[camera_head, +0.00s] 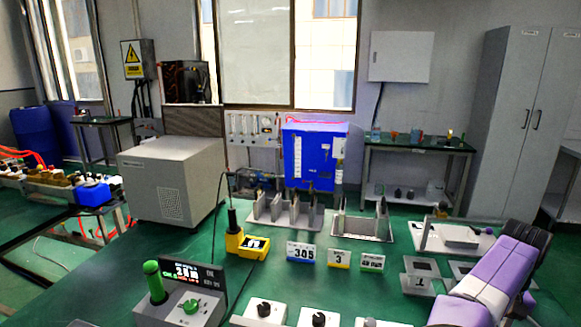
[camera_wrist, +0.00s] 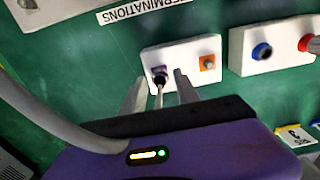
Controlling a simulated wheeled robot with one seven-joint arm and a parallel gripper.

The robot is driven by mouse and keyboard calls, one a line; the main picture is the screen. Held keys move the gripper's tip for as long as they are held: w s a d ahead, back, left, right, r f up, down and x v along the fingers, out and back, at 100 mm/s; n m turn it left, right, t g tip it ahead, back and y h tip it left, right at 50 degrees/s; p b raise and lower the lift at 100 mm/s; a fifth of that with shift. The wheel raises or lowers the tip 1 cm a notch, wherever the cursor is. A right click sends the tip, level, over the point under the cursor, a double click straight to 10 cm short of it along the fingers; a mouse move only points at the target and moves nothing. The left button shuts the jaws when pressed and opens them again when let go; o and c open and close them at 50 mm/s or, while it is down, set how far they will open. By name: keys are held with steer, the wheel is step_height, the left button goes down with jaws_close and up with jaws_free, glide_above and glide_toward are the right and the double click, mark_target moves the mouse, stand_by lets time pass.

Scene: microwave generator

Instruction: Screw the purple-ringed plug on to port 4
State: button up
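In the wrist view, the purple-ringed plug (camera_wrist: 159,75) sits on a white block (camera_wrist: 180,51) beside an orange square fitting. Its purple ring is at the block and its dark end faces me. My gripper (camera_wrist: 161,80) is open, with one finger on each side of the plug and visible gaps; whether the tips reach around it I cannot tell. In the head view my lilac arm reaches in at the lower right, and my gripper is out of sight. No port marked 4 can be made out in either view.
A second white block (camera_wrist: 270,48) holds blue-ringed and red-ringed pieces. A thick grey cable (camera_wrist: 50,115) crosses the wrist view's left side. In the head view, a grey console (camera_head: 180,303), a yellow device (camera_head: 245,244) and metal racks (camera_head: 290,217) stand on the green bench.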

stand_by(0.4)
jaws_close()
steer(key=shift+r+p, duration=0.15)
steer(key=shift+p, duration=0.15)
stand_by(1.1)
steer(key=shift+r+p, duration=2.9)
steer(key=shift+p, duration=0.4)
steer(key=shift+p, duration=0.3)
steer(key=shift+s+d+f+p, duration=0.1)
steer(key=shift+s+d+p, duration=0.35)
steer(key=shift+s+p, duration=0.25)
steer(key=shift+s+d+f+p, duration=0.1)
steer(key=shift+s+d+p, duration=0.35)
steer(key=shift+s+p, duration=0.25)
steer(key=shift+s+d+f+p, duration=0.1)
steer(key=shift+s+d+p, duration=0.35)
steer(key=shift+s+p, duration=0.25)
